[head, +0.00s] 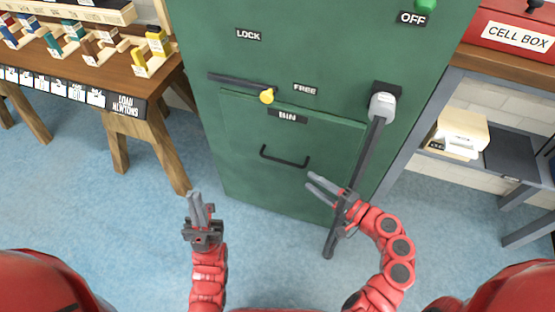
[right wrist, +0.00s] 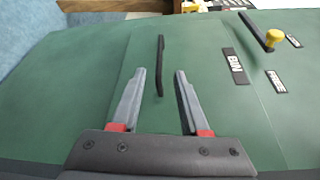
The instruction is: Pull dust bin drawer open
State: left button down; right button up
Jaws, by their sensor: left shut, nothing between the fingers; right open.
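The dust bin drawer (head: 240,130) is a green panel low in the green cabinet and looks shut. A BIN label (head: 287,116) sits near its top; it also shows in the right wrist view (right wrist: 234,65). Its black bar handle (head: 284,162) is in the middle of the panel. My right gripper (head: 315,182) is open, just right of and below the handle in the head view. In the right wrist view the handle (right wrist: 160,66) appears between the open fingertips (right wrist: 160,74); I cannot tell how deep. My left gripper (head: 195,197) is shut and empty, left of the cabinet.
A black latch bar with a yellow knob (head: 267,96) lies above the drawer, near the FREE label (head: 305,89). A long black lever (head: 368,155) hangs right of the drawer, close to my right arm. A wooden table (head: 90,62) stands left, shelving right.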

aim_at(279, 161)
jog(key=b+x, duration=0.1)
jog(key=x, duration=1.2)
jog(key=shift+w+a, duration=0.15)
grip_shut()
dwell(0.8)
